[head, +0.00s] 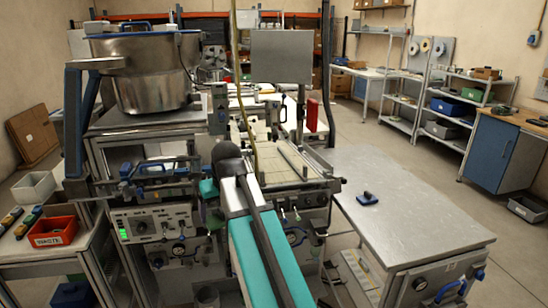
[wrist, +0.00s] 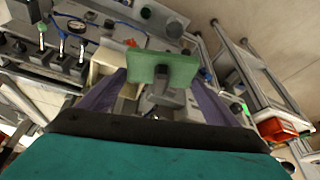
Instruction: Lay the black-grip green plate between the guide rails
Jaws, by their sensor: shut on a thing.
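In the wrist view my gripper (wrist: 162,84) has its two purple fingers closed about a green plate (wrist: 150,66). The plate sits across the fingertips, with its broad face toward the camera. In the head view my arm reaches up the middle toward the machine; the gripper and plate cannot be made out there. Pale rails (head: 292,160) run along the machine's light bed (head: 275,168), right of my arm. The held plate is not seen over them.
A red bin (head: 52,231) stands at the left. A steel bowl (head: 148,80) and an upright grey panel (head: 281,56) rise around the machine.

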